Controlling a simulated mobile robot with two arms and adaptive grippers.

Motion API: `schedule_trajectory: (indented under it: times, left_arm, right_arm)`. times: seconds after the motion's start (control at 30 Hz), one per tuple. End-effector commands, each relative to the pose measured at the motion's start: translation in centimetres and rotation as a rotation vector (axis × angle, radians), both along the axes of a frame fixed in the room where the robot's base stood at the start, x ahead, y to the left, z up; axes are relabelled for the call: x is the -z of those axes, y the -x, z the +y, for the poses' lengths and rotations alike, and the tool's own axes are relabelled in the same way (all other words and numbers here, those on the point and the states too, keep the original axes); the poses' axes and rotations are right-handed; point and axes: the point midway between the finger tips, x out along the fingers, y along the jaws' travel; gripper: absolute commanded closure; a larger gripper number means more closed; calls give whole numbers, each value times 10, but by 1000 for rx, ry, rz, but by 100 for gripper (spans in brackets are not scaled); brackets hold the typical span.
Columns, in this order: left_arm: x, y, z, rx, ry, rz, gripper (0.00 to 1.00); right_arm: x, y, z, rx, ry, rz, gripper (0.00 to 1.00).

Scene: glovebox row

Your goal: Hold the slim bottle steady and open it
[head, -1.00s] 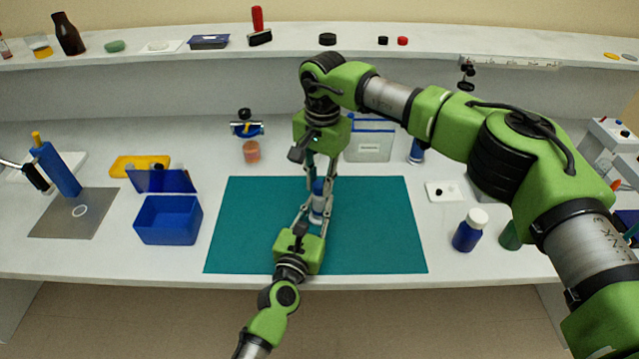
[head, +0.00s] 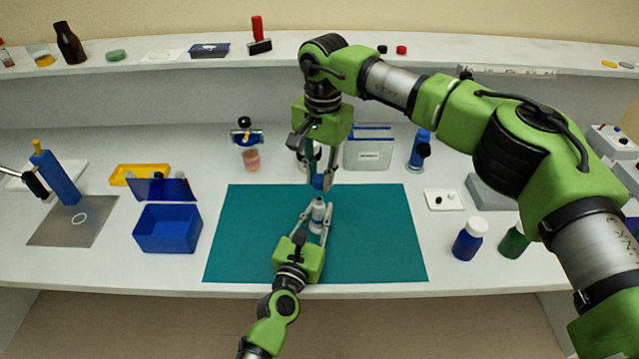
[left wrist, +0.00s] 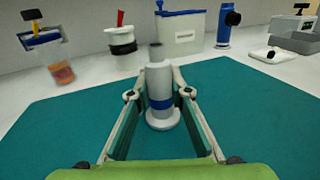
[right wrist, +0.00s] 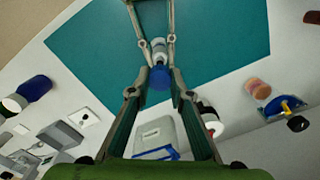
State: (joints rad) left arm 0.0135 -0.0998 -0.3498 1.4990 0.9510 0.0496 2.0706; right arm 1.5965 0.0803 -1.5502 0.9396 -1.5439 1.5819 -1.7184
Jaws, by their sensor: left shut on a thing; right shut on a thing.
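The slim bottle (head: 318,214) is pale grey with a blue band and stands upright on the teal mat (head: 375,240). My left gripper (head: 317,217) is shut around its body from the front; in the left wrist view the bottle (left wrist: 158,82) shows a bare, darker neck. My right gripper (head: 319,180) points down above the bottle and is shut on the blue cap (head: 318,184). The cap (right wrist: 160,77) also shows between its fingertips in the right wrist view, with the bottle beyond. The cap appears clear of the neck.
A blue open box (head: 167,230) stands left of the mat. A white-topped blue bottle (head: 469,240) and a green one (head: 514,242) stand to the right. A clear container (head: 369,150) and a blue tool (head: 419,150) are behind. The mat's right side is free.

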Motion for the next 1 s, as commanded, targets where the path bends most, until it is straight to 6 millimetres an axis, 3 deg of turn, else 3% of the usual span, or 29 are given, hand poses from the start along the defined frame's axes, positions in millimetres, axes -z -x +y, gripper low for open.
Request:
schedule_trajectory:
  times: [0.23, 0.27, 0.33, 0.73, 0.87, 1.0]
  left_arm:
    - [4, 1, 0, 1, -3, 5, 100]
    - [4, 1, 0, 1, -3, 5, 79]
    - [3, 1, 0, 1, -3, 5, 62]
    - [1, 4, 1, 0, -1, 2, 62]
    - [3, 20, 7, 0, 0, 4, 62]
    - [3, 48, 16, 1, -3, 4, 62]
  right_arm:
    - [-6, 0, 0, 0, 0, 0, 100]
    - [-6, 0, 0, 0, 0, 0, 100]
    - [-6, 0, 0, 0, 0, 0, 100]
    - [-6, 0, 0, 0, 0, 0, 100]
    - [-6, 0, 0, 0, 0, 0, 100]
    - [-6, 0, 0, 0, 0, 0, 100]
